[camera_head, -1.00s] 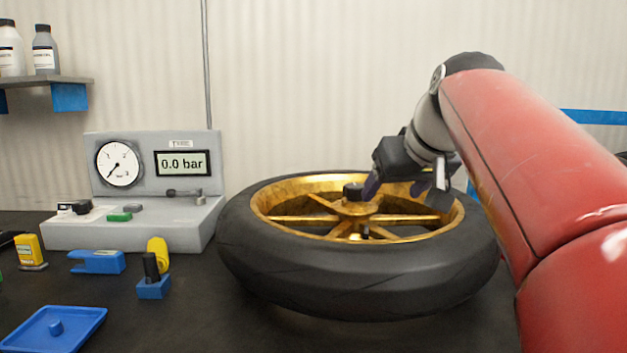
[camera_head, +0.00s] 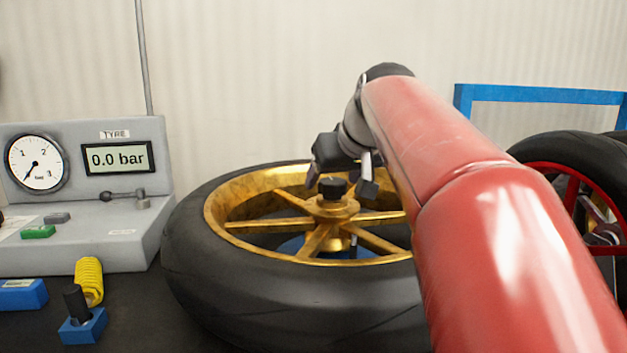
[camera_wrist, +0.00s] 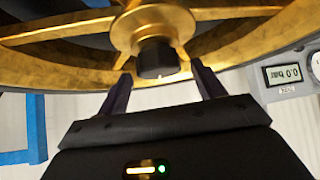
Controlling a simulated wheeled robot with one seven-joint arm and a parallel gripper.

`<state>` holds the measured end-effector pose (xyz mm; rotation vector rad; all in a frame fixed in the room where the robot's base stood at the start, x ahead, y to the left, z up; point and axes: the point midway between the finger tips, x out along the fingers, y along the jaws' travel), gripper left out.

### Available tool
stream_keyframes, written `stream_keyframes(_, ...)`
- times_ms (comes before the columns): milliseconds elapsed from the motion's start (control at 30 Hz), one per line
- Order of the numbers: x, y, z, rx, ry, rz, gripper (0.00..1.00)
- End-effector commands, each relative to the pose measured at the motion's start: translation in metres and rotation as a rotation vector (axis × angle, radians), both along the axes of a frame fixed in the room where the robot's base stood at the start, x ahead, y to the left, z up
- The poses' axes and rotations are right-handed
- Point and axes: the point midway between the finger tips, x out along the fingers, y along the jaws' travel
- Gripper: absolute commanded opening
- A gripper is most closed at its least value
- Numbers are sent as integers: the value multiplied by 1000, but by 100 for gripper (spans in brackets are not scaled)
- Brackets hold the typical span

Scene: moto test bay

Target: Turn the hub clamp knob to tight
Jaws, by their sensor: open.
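The hub clamp knob (camera_head: 332,188) is a short black cylinder on top of the gold hub (camera_head: 332,207) of a wheel with a black tyre (camera_head: 200,270). In the wrist view the knob (camera_wrist: 157,60) sits a little beyond and between the two fingertips of my gripper (camera_wrist: 160,82). The fingers are apart and empty, and neither clearly touches the knob. In the head view my gripper (camera_head: 339,176) is just behind and above the hub, partly hidden by the knob and my arm. No tight mark on the knob can be read.
A grey gauge stand (camera_head: 110,240) with a dial and a display reading 0.0 bar stands on the left. A blue block (camera_head: 85,328) and a yellow coil (camera_head: 89,281) lie before it. A red-rimmed wheel (camera_head: 575,190) and blue frame (camera_head: 540,94) are at right.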

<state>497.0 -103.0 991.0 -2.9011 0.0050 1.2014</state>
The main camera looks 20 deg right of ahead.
Motion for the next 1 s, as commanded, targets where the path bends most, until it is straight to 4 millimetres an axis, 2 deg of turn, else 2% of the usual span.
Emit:
stream_keyframes(200, 13, 0, -13, 0, 2, 0, 68)
stream_keyframes(467, 14, 0, -14, 0, 0, 0, 68)
stream_keyframes(800, 14, 0, -14, 0, 0, 0, 25)
stream_keyframes(1000, 14, 0, -14, -1, 0, -9, 24)
